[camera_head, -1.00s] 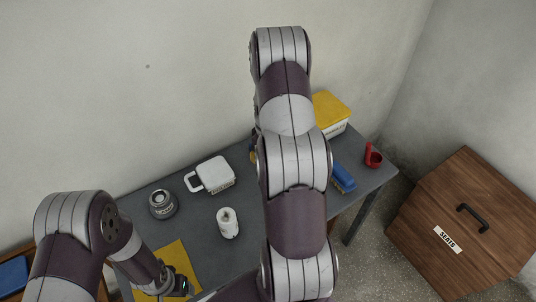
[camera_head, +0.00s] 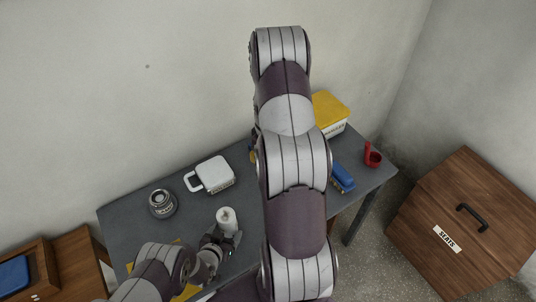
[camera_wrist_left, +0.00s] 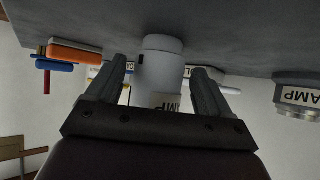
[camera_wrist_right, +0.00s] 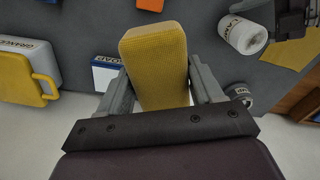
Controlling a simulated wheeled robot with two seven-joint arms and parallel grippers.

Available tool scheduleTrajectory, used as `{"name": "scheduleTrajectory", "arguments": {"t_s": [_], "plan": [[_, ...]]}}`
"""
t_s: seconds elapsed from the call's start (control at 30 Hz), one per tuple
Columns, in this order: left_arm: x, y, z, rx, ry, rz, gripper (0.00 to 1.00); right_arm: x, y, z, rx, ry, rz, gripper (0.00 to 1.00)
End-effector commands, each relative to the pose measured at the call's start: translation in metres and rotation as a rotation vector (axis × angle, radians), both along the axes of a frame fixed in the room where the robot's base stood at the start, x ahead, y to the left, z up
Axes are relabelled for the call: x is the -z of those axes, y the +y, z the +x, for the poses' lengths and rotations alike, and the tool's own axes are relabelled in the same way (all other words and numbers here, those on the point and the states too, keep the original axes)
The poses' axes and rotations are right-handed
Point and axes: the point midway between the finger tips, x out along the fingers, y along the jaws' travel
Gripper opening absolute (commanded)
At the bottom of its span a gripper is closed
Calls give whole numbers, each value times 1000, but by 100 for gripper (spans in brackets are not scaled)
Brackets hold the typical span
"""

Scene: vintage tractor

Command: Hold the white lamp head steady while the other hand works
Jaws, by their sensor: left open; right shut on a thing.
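The white lamp head (camera_head: 226,217) is a short white cylinder standing on the grey table. In the left wrist view the lamp head (camera_wrist_left: 163,62) is between my left fingers, with part of a label showing. My left gripper (camera_head: 221,240) is open around its near side; small gaps show beside it. My right gripper (camera_wrist_right: 157,72) is shut on a yellow block (camera_wrist_right: 155,50). In the head view my right gripper is hidden behind its own arm. The right wrist view also shows the lamp head (camera_wrist_right: 243,35) with my left gripper close to it.
On the grey table (camera_head: 130,222) stand a grey jar (camera_head: 162,203), a white handled container (camera_head: 213,174), a blue item (camera_head: 343,177), a yellow-lidded box (camera_head: 330,114) and a red holder (camera_head: 372,156). A wooden chest (camera_head: 465,225) stands at the right.

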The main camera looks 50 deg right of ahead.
Motion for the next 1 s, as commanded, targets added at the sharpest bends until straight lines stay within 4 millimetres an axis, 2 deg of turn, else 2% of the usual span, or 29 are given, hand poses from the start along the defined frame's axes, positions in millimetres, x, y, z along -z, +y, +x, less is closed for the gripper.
{"name": "scheduleTrajectory", "arguments": {"t_s": [0.2, 0.53, 0.57, 0.7, 0.73, 1.0], "plan": [[14, -18, 10, 0, 0, 0, 81, 0, 0, 0, 0, 0, 0, 41], [17, -21, 12, 0, 1, 2, 81, 0, 0, 0, 0, 0, 0, 41], [17, -21, 12, -1, 2, 1, 78, 0, 0, 0, 0, 0, 0, 41], [17, -21, 12, -1, 2, 1, 32, 0, 0, 0, 0, 0, 0, 41], [17, -21, 12, -1, 2, 1, 29, 0, 0, 0, 0, 0, 0, 41], [16, -21, 12, -1, 1, 0, 29, 0, 0, 0, 0, 0, 0, 41]]}}
